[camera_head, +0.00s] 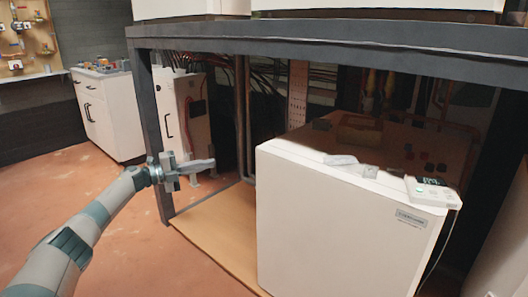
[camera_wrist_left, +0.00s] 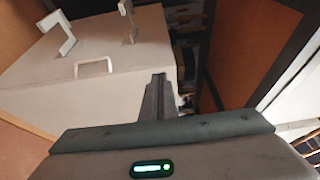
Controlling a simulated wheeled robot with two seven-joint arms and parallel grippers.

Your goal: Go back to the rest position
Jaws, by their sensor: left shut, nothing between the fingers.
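My left gripper (camera_head: 208,164) is in the middle left of the head view, at the end of my arm coming in from the lower left. Its fingers are together, with nothing between them, and point right, in front of the dark frame's left side. In the left wrist view the shut fingers (camera_wrist_left: 158,92) point away from the camera, with a white cabinet (camera_wrist_left: 110,60) with handles beyond them. My right gripper is not seen in either view.
A dark metal frame (camera_head: 330,36) spans the head view. A white heat pump unit (camera_head: 335,225) with a small display (camera_head: 433,188) on top stands at its right. White cabinets (camera_head: 108,112) stand at the back left. The reddish floor at left is clear.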

